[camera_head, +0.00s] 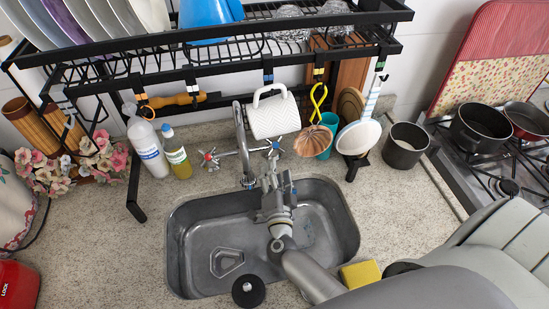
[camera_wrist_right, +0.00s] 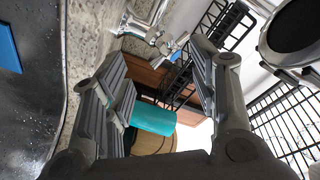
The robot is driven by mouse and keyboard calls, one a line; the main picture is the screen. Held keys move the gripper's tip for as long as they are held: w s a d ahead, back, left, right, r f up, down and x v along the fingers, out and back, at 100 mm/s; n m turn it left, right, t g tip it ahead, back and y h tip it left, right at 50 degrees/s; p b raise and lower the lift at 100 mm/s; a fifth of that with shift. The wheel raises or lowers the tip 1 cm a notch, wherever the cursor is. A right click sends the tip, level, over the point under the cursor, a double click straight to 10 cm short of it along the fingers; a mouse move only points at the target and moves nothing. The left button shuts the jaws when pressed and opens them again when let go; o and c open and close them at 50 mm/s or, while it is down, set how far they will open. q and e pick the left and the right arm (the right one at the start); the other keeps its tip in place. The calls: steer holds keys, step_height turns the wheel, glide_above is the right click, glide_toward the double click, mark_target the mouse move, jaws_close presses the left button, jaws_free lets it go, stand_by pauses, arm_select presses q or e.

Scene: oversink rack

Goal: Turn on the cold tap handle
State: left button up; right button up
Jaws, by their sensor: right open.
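The tap (camera_head: 241,145) stands behind the sink, its spout over the basin. The cold tap handle (camera_head: 275,145), a metal cross with a blue mark, is right of the spout; the red-marked hot handle (camera_head: 208,159) is left. My right gripper (camera_head: 277,182) is open over the back of the sink, just in front of and below the cold handle and apart from it. My left gripper is out of view.
A white mug (camera_head: 274,116) hangs from the black rack (camera_head: 220,68) close above the cold handle. Bottles (camera_head: 148,145) stand left of the tap.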

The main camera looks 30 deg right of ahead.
mark_target(275, 145)
steer(key=b+x, duration=0.1)
steer(key=x, duration=0.5)
steer(key=shift+w, duration=0.1)
steer(key=shift+c, duration=0.2)
steer(key=c, duration=0.8)
